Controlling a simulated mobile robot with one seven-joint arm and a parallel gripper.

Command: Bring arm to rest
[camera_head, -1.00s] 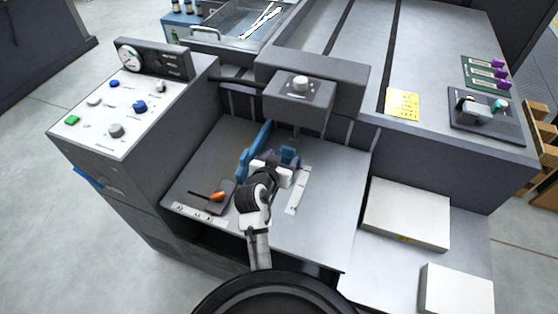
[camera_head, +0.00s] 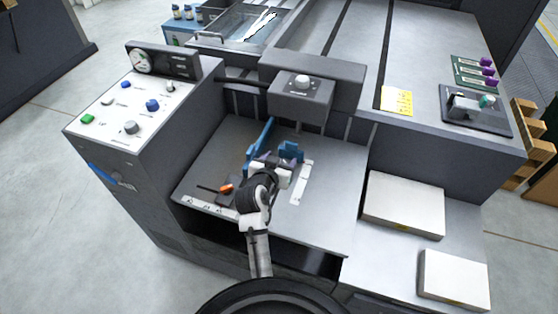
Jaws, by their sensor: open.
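My arm (camera_head: 257,215) reaches from the bottom centre over the grey machine bed (camera_head: 226,155). My gripper (camera_head: 287,161) is at the far end of the arm, over the middle of the bed. Its fingers are small and partly hidden by the wrist, but it looks open, with nothing seen in it. A blue part (camera_head: 290,150) and a purple piece (camera_head: 292,158) are close by the gripper; I cannot tell whether they touch it. A long blue bar (camera_head: 262,135) stands to the left of the gripper.
A dark block with an orange-tipped lever (camera_head: 226,189) lies left of my arm. The machine head (camera_head: 301,97) overhangs behind the gripper. A control panel (camera_head: 128,107) stands at left. Paper stacks (camera_head: 404,205) are at right.

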